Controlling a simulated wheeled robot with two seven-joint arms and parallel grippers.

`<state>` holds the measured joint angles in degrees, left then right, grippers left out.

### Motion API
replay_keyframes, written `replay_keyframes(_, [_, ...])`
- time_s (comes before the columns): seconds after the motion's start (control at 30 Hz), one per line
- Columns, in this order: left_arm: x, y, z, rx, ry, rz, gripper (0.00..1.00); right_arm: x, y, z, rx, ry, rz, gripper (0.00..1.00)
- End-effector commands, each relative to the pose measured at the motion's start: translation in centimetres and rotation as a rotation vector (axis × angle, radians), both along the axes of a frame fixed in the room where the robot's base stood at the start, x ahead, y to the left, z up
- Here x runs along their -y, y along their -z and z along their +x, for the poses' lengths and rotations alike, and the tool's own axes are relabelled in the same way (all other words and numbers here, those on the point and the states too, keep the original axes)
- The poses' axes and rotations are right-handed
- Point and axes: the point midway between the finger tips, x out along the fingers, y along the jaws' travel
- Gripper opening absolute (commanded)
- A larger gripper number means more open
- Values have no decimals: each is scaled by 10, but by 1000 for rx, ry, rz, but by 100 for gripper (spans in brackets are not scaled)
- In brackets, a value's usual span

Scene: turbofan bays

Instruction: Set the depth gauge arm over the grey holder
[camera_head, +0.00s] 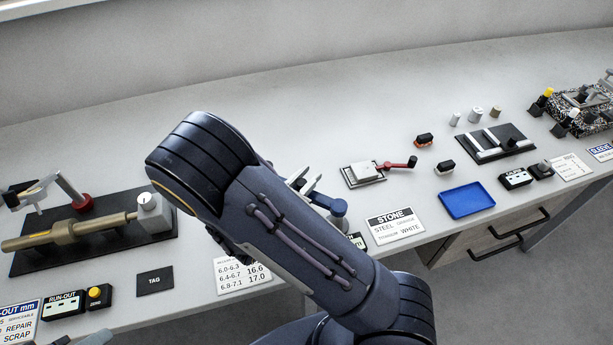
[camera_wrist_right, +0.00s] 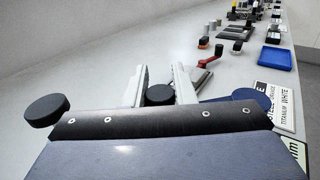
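My right arm covers the middle of the head view. The fingertips of my right gripper (camera_head: 299,182) show just past it, over the bench. In the right wrist view its two pale fingers (camera_wrist_right: 160,84) stand apart, with a black round knob (camera_wrist_right: 160,95) low between them; I cannot tell if they touch it. A blue piece (camera_head: 331,206), perhaps the depth gauge arm, lies beside the gripper; its round blue part also shows in the right wrist view (camera_wrist_right: 252,97). I cannot make out the grey holder, which may be hidden behind my arm.
A red lever (camera_head: 396,165) with a black knob stands by a pale block (camera_head: 366,172). The STONE card (camera_head: 395,226) and a blue tray (camera_head: 467,200) lie to the right. At left, a dark plate (camera_head: 30,264) carries a brass-coloured shaft (camera_head: 80,233).

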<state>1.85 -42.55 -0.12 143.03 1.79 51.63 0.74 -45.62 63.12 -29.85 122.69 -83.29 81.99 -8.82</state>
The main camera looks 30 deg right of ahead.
Motion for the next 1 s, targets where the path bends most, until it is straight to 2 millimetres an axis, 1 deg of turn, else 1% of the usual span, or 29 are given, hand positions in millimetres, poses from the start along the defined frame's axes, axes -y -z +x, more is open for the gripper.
replay_keyframes(0.03, [0, 0, 0, 0, 0, 0, 44, 0, 0, 0, 0, 1, 0, 14])
replay_keyframes(0.13, [0, 0, 0, 0, 0, 0, 44, 0, 0, 0, 0, 1, 0, 1])
replay_keyframes(0.17, [0, 0, 0, 0, 0, 0, 44, 0, 0, 0, 0, 1, 0, 0])
replay_keyframes(0.4, [0, 0, 0, 0, 0, 0, 44, 0, 0, 0, 0, 5, 1, 0])
replay_keyframes(0.57, [0, -1, 0, 0, 0, 0, 44, 4, 0, 1, 0, 39, 1, 0])
replay_keyframes(0.77, [0, -2, 0, 0, 0, 0, 44, 13, 0, 4, 2, 145, 1, 0])
replay_keyframes(1.0, [0, -3, 0, 0, 0, 0, 44, 35, 0, 8, 3, 348, 1, 0])
